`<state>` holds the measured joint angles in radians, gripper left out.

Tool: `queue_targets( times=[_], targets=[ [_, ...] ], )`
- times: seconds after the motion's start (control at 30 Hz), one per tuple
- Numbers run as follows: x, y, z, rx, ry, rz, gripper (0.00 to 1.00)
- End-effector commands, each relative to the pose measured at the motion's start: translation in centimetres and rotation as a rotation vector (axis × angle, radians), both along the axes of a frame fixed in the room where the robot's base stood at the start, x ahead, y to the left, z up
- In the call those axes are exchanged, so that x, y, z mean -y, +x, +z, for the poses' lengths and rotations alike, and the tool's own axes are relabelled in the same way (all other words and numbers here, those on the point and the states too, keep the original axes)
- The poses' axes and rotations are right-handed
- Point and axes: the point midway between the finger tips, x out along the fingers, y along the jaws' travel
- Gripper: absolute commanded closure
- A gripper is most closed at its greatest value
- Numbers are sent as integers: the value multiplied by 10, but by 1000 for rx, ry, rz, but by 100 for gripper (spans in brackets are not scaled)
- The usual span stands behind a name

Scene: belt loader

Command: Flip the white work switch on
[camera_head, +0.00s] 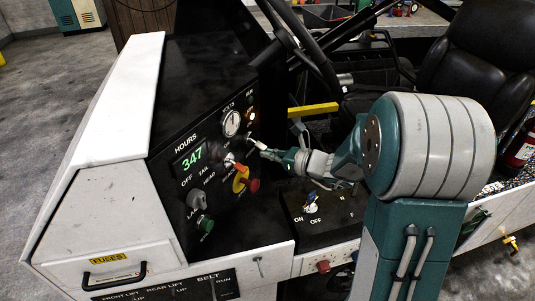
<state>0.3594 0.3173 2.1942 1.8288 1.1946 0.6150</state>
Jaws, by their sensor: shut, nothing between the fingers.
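The black dash panel (185,130) of the loader stands left of centre, with several small controls. A small white switch or knob (229,160) sits on it, right of the green hours display. Its label and its on or off position are too small to read, so I cannot tell for sure that it is the work switch. My gripper (256,146) comes in from the right, close to the panel and just right of the white knob. It is shut and empty. Whether its tip touches anything is not clear, and it hides part of the panel.
A yellow knob (240,180), a red knob (254,186) and a green knob (205,223) sit lower on the panel. A round volts gauge (232,123) is above. The steering wheel (300,45) rises behind my gripper. A key switch (311,205) is on the lower console.

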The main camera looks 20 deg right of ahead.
Motion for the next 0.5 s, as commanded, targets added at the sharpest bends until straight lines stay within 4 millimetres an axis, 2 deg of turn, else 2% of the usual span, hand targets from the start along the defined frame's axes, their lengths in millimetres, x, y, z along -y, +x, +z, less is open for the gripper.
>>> queue_targets(
  times=[0.5],
  targets=[
    [2, -2, 12, -113, -121, 1, 100]
  ],
)
